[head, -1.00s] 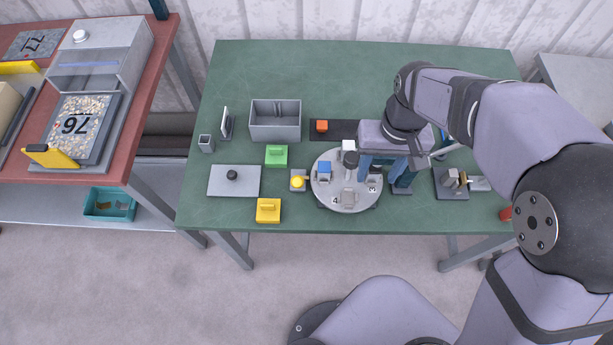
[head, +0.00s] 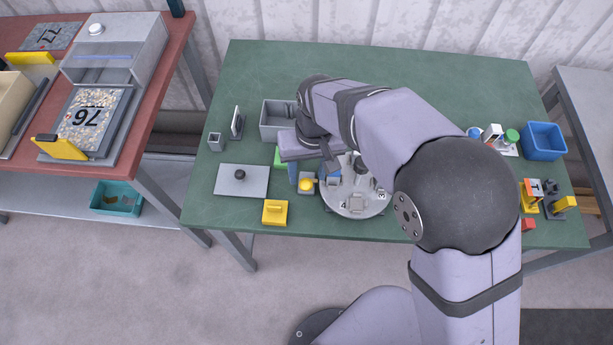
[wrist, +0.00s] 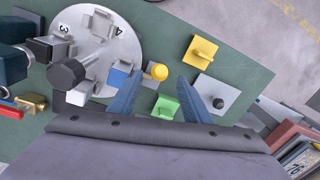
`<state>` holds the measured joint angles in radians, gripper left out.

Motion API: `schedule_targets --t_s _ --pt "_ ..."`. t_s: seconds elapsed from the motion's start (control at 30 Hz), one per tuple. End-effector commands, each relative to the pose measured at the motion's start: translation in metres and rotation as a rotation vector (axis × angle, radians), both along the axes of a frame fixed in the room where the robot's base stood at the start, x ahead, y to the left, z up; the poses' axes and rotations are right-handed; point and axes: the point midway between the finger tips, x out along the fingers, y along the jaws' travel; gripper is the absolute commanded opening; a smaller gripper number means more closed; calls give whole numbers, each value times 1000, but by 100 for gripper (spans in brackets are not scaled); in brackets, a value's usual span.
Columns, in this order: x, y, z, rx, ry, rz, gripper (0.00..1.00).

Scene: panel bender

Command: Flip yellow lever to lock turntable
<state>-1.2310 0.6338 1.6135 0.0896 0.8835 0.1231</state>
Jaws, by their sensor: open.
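The yellow lever's round knob (head: 306,184) sits on a small grey block at the left edge of the round grey turntable (head: 362,208). In the wrist view the knob (wrist: 160,72) shows beside the turntable (wrist: 128,42), which carries numbers and several small fixtures. My gripper (head: 312,172) is over the lever block, its blue fingers apart. In the wrist view my gripper (wrist: 162,79) has the knob in line between its open fingertips. I cannot tell whether either finger touches it. My wrist and arm hide part of the turntable in the head view.
A yellow handled block (head: 275,212) and a grey plate with a black knob (head: 230,188) lie left of the lever. A green block (wrist: 165,105) is close to the fingers. A grey bin (head: 270,130) stands behind. A blue bin (head: 543,141) is at the far right.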

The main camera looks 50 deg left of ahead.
Motion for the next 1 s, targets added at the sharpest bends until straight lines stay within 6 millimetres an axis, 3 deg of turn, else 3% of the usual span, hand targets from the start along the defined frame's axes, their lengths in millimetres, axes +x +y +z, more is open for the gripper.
schedule_targets --t_s 0.3,0.7,0.9,1.0 --pt "-3 0 -34 -2 1 0 44" --pt "-3 1 -41 0 0 0 44" --pt "-3 1 -41 0 0 0 0" --pt "-2 1 -41 0 0 -1 0"
